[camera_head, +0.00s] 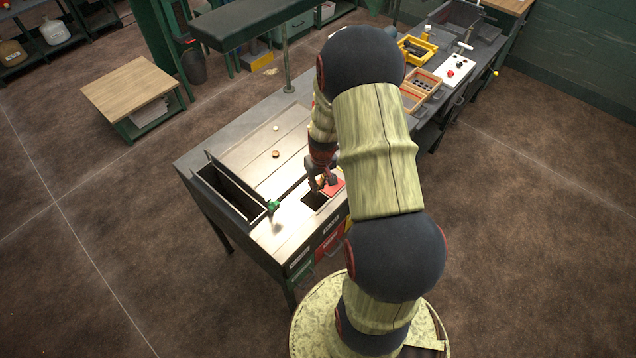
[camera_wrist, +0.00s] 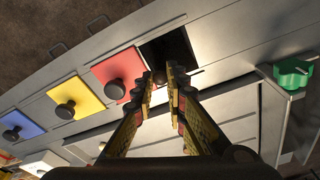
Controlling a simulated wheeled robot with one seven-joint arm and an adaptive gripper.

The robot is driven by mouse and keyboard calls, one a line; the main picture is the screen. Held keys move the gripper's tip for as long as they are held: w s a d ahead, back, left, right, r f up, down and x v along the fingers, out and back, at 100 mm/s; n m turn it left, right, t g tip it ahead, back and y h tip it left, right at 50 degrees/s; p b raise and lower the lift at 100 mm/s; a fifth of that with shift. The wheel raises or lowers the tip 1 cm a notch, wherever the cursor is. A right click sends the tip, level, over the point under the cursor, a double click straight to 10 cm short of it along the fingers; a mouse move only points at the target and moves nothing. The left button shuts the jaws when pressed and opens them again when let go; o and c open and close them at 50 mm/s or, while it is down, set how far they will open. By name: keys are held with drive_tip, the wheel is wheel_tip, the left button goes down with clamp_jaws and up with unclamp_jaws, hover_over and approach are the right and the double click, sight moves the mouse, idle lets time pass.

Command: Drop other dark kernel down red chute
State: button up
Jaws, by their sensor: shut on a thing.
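My gripper (camera_head: 318,186) is over the front part of the sorting table, pointing down next to an open dark square chute hole (camera_head: 314,199). In the wrist view its fingertips (camera_wrist: 163,80) are close together at the near edge of the hole (camera_wrist: 170,48). They are shut on a small dark thing, likely the dark kernel, mostly hidden between the fingers. The red lid (camera_wrist: 119,71) with a black knob lies directly left of the hole; part of it shows in the head view (camera_head: 335,187). A brown kernel (camera_head: 276,154) lies on the tabletop.
A pale kernel (camera_head: 276,127) lies farther back. Yellow (camera_wrist: 76,98) and blue (camera_wrist: 20,124) knobbed lids continue left of the red one. A green knob (camera_wrist: 293,73) stands right of the hole, beside a dark open trough (camera_head: 228,190). A post (camera_head: 287,75) rises behind.

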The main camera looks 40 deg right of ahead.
wheel_tip(320, 180, down, 2)
drive_tip(key=shift+f+b, duration=0.1)
drive_tip(key=shift+b, duration=0.3)
drive_tip(key=o, duration=0.7)
drive_tip(key=shift+o, duration=0.2)
drive_tip(key=shift+r, duration=0.2)
wheel_tip(320, 180, up, 12)
drive_tip(key=s, duration=0.1)
drive_tip(key=shift+s+a+f, duration=0.15)
drive_tip(key=shift+s+a, duration=0.05)
